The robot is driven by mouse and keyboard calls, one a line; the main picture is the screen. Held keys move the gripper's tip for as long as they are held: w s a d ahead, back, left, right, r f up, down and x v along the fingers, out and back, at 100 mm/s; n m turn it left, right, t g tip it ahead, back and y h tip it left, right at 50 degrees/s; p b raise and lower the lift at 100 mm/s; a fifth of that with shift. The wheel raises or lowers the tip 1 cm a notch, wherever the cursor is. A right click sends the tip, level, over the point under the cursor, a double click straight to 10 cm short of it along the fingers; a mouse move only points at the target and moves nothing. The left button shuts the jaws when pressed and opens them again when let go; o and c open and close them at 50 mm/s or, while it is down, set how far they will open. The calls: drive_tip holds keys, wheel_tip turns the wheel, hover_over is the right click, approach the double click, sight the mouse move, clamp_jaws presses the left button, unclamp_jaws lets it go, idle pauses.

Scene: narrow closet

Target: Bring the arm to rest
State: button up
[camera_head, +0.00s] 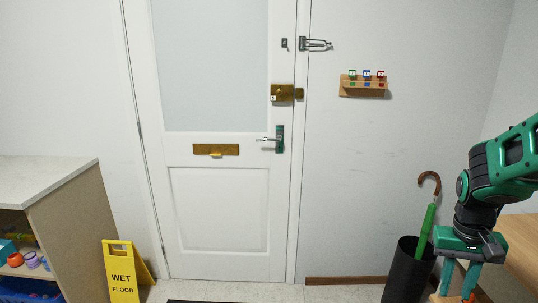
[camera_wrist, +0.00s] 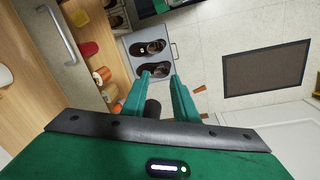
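My green and black gripper (camera_head: 457,283) hangs at the lower right in the head view, fingers pointing down, right of the black umbrella stand (camera_head: 408,272). In the wrist view, the two teal fingers of my gripper (camera_wrist: 160,77) stand apart with a gap between the tips, so it is open. No held object shows between the tips. A dark round thing (camera_wrist: 152,107) shows between the fingers farther back; I cannot tell what it is. Part of my arm runs out of the head view at the right edge.
A green umbrella (camera_head: 426,228) stands in the stand, close to my gripper. A wooden surface (camera_head: 520,240) lies at the right. A white door (camera_head: 220,210) is ahead, with a yellow wet-floor sign (camera_head: 121,272) at left. A tray of shoes (camera_wrist: 168,45) shows beyond my fingertips.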

drive_tip(key=s+a+r, duration=0.2)
drive_tip(key=s, duration=0.4)
drive_tip(key=s+a+r+y, duration=0.1)
drive_tip(key=s+a+r, duration=0.2)
drive_tip(key=s, duration=0.3)
drive_tip(key=shift+m+t, duration=0.3)
drive_tip(key=shift+m, duration=0.1)
drive_tip(key=shift+w+a+f, duration=0.1)
drive_tip(key=shift+w+a, duration=0.15)
drive_tip(key=shift+w, duration=0.3)
